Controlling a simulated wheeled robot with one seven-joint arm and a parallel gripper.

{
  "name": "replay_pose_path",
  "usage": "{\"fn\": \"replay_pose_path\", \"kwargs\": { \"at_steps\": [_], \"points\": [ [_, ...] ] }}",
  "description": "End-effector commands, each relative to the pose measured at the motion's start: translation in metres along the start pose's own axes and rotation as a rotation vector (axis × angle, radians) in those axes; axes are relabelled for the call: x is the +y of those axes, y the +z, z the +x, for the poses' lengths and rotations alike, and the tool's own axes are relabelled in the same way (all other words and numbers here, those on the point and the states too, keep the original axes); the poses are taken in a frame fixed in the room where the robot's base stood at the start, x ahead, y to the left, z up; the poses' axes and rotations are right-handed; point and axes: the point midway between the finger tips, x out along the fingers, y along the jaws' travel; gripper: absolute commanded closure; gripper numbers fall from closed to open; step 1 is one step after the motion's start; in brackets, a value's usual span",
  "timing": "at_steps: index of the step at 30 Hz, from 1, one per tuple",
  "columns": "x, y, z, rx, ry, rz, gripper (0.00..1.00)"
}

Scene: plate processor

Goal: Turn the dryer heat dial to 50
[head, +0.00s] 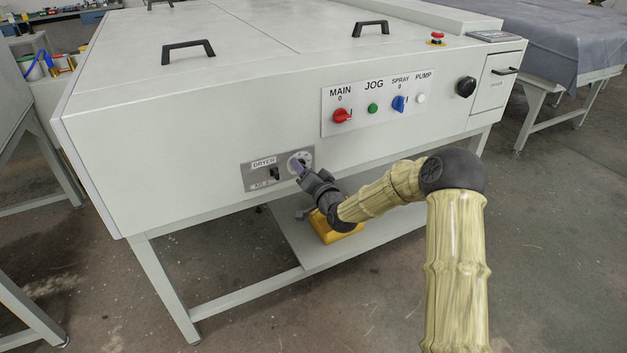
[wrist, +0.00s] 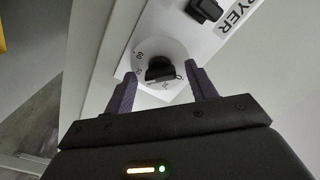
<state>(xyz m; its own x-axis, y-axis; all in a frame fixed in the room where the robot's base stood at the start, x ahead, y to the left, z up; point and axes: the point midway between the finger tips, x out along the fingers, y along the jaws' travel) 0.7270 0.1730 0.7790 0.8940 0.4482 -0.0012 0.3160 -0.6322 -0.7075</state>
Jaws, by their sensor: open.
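The dryer panel (head: 256,178) is a grey plate low on the front of the white machine. In the head view the dryer heat dial (head: 297,161) sits at its right end, partly hidden by my gripper. In the head view my gripper (head: 298,168) points at the dial.
A black rocker switch (head: 275,174) is left of the dial. Above right is a panel with a red MAIN knob (head: 342,115), a green JOG button (head: 373,108) and a blue SPRAY knob (head: 399,103). A yellow object (head: 335,230) lies on the shelf below.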

Motion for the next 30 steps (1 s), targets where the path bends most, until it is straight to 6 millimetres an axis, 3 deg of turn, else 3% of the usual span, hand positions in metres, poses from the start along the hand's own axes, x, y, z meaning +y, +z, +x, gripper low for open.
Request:
{"fn": "replay_pose_path", "kwargs": {
  "at_steps": [8,30],
  "points": [
    [0.0,-0.001,-0.028,-0.001,0.001,0.0,0.44],
    [0.001,0.0,-0.158,-0.002,0.003,0.001,0.44]
  ]
}}
